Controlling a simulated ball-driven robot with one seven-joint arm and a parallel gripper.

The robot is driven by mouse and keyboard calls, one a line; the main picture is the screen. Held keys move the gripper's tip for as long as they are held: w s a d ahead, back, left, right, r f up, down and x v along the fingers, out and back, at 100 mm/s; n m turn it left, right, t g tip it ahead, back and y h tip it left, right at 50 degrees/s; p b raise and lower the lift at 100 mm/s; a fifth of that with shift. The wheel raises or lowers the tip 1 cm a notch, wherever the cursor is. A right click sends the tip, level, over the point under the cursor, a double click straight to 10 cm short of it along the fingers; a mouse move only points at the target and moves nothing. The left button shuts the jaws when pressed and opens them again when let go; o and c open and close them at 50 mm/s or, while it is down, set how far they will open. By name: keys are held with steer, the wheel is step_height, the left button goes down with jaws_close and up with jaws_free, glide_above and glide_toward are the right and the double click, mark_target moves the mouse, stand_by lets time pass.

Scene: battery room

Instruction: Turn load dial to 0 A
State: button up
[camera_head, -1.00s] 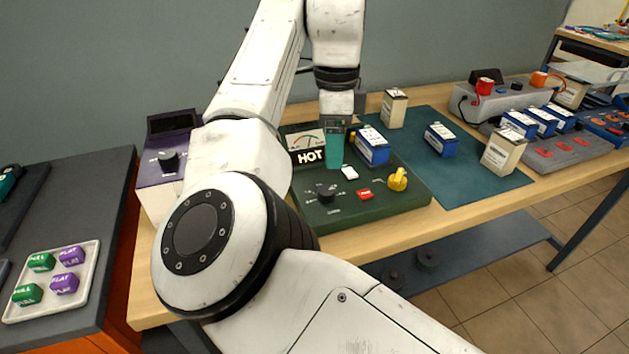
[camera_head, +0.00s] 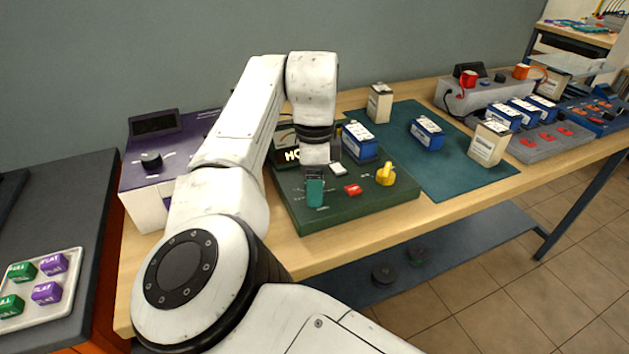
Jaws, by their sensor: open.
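The dark green tester box (camera_head: 347,214) sits on the wooden bench, with a red switch (camera_head: 353,189), a white button (camera_head: 338,169) and a yellow knob (camera_head: 385,174) on top. My gripper (camera_head: 315,193) points down over the left front part of the box, where the dark dial showed earlier. The dial is now hidden behind my gripper's teal fingers. I cannot tell whether the fingers touch it. The meter and the HOT sign (camera_head: 291,155) are partly covered by my arm. A blue battery (camera_head: 360,141) stands at the box's back.
A purple-topped device (camera_head: 165,165) with its own black knob (camera_head: 151,160) stands left of my arm. A teal mat (camera_head: 460,180) holds a blue battery (camera_head: 427,132) and cream batteries (camera_head: 489,143). A grey tray (camera_head: 72,284) holds green and purple blocks.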

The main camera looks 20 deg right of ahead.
steer(key=shift+c, duration=0.2)
steer(key=c, duration=1)
